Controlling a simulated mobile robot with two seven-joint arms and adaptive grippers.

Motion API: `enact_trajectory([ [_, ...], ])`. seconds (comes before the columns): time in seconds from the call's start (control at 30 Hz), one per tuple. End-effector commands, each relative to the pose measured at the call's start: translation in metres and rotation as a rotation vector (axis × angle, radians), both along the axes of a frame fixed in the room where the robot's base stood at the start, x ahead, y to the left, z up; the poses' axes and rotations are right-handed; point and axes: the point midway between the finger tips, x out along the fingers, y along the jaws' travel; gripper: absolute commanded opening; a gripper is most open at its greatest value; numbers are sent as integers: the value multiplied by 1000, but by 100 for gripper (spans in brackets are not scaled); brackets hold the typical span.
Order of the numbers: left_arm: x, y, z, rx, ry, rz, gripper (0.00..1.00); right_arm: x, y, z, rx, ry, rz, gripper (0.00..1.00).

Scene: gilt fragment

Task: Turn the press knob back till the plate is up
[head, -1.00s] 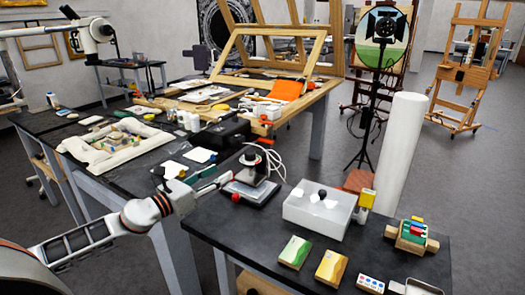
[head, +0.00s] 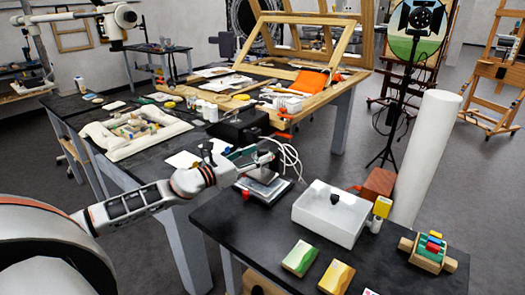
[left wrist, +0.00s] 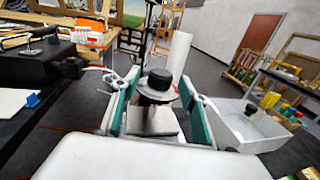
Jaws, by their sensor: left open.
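The press stands on the near table's back left corner in the head view; its pale base plate (head: 270,190) shows, while my left gripper (head: 262,158) hides most of its upper part. Whether the plate is raised cannot be told. My right gripper is not in view.
A white box (head: 318,222) with a black knob stands right of the press. Green (head: 300,258) and yellow (head: 337,277) packets lie in front. A tall white roll (head: 425,155) stands behind the table.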

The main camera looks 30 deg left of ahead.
Motion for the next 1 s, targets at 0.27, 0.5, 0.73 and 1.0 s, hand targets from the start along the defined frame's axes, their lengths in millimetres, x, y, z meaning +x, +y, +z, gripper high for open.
enact_trajectory([
  [0.27, 22, -7, 1, -3, 0, -1, 44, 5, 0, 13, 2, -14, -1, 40],
  [0.5, 25, -8, -1, -2, 2, 0, 44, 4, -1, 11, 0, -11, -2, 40],
  [0.73, 25, -8, -1, -2, 2, -1, 21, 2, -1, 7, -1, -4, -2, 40],
  [1.0, 25, -8, 0, -1, 0, 2, 5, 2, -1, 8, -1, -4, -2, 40],
])
